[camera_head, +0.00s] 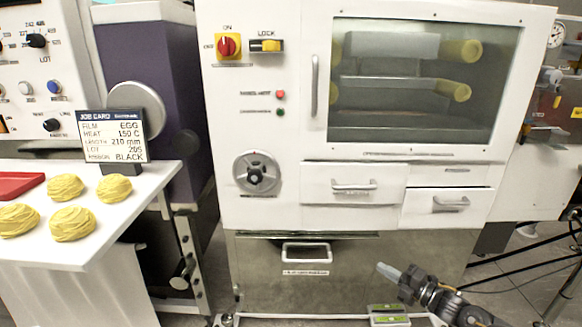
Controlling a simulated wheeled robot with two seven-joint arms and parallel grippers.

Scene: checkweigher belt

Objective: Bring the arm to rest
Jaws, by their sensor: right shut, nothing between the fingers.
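My right gripper (388,271) shows at the lower right of the head view. Its arm comes in from the bottom right corner, and its fingers point left. The fingers are shut with nothing between them. It hangs in front of the steel lower drawer front (330,290) of the white machine, apart from the drawer handle (306,252) as far as I can see. My left gripper is not in view.
A white table (130,215) at left holds several yellow noodle nests (72,224), a red tray (18,184) and a job card (113,136). The white machine (260,130) has a window, a red switch (229,46), a handwheel (257,173) and drawers. Green-and-white items (388,314) lie below the gripper.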

